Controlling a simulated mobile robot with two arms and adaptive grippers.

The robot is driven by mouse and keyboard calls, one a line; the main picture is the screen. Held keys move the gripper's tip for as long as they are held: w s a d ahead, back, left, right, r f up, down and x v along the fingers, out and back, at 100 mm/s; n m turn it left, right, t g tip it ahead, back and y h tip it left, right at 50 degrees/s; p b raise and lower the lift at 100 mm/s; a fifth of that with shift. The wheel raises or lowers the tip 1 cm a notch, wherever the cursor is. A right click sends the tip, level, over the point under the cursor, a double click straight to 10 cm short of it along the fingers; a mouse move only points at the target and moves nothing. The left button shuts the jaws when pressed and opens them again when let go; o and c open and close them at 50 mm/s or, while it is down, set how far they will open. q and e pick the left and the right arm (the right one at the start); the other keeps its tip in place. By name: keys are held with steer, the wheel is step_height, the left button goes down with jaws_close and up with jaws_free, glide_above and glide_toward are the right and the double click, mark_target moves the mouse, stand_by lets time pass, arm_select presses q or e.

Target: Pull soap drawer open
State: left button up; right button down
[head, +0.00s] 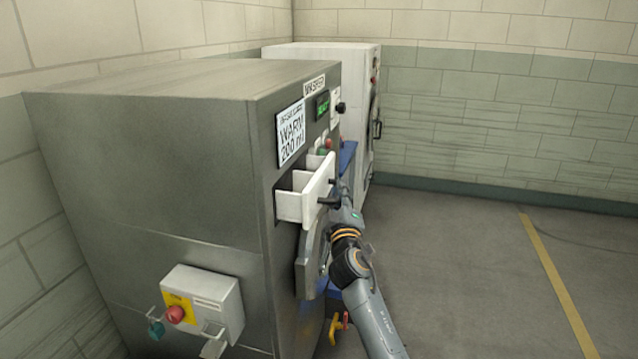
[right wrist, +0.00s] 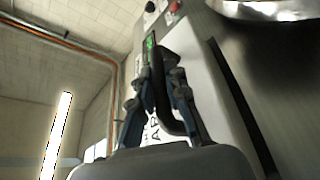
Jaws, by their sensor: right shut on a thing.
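The white soap drawer (head: 291,207) sticks out of the front of the grey metal washer (head: 150,140), and its open top shows compartments inside. Its front also shows in the right wrist view (right wrist: 208,90), with part of some dark lettering. My right gripper (head: 336,194) is at the drawer front in the head view. In the right wrist view its two fingers (right wrist: 160,100) are on either side of the dark drawer handle (right wrist: 160,85), shut on it. My left gripper is not in view.
A sign reading WARM 200 ml (head: 291,135) is on the washer above the drawer. The round door (head: 312,262) is below it. A control box with a red button (head: 205,303) is on the near side. A white machine (head: 330,58) stands behind. The floor at right is clear.

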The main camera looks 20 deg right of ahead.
steer(key=s+d+p, duration=0.2)
steer(key=s+d, duration=0.3)
steer(key=d, duration=0.3)
steer(key=shift+s+p, duration=0.2)
steer(key=shift+p, duration=0.1)
steer(key=shift+f, duration=0.1)
steer(key=c, duration=1.3)
jaws_free()
steer(key=shift+c, duration=0.2)
steer(key=v, duration=1.2)
steer(key=shift+a, duration=0.1)
